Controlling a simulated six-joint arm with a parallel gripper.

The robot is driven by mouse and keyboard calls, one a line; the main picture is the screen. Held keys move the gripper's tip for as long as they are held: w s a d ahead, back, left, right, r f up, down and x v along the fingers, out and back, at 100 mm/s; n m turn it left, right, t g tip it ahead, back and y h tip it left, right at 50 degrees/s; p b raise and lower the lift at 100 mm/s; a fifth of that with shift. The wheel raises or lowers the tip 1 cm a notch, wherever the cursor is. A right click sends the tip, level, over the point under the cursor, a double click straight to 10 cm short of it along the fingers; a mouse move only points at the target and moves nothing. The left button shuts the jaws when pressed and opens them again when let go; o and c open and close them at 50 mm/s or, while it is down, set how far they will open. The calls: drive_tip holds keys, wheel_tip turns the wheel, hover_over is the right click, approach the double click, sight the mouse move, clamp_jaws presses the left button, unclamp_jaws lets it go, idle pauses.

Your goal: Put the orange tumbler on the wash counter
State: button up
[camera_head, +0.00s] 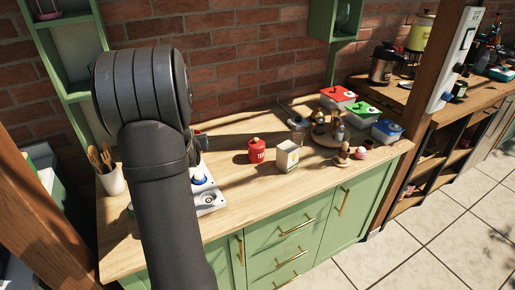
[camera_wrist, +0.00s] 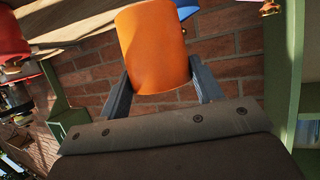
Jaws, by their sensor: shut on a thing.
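The orange tumbler (camera_wrist: 152,48) shows large in the wrist view, between the two grey fingers of my gripper (camera_wrist: 158,78). My gripper is shut on it. In the head view my own arm hides both the gripper and the tumbler. A wooden counter (camera_head: 242,192) with green cabinets runs along the brick wall in the head view. A second wooden counter (camera_head: 405,95) stands at the right. I cannot tell from the frames which of them is the wash counter.
A red canister (camera_head: 257,151), a pale box (camera_head: 286,157) and lidded containers (camera_head: 338,97) stand on the near counter. A white tray (camera_head: 208,196) with blue items sits beside my arm. A utensil pot (camera_head: 111,178) stands at left. The counter's front middle is clear.

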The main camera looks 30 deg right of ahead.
drive_tip(key=s+d+r+m+h, duration=0.1)
drive_tip(key=s+d, duration=0.1)
drive_tip(key=d, duration=1.3)
drive_tip(key=shift+w+a+f, duration=0.1)
drive_tip(key=shift+f, duration=4.6)
drive_tip(key=shift+f, duration=0.1)
drive_tip(key=o, duration=0.7)
drive_tip(key=shift+f, duration=0.1)
drive_tip(key=shift+c, duration=0.2)
drive_tip(key=shift+o, duration=0.7)
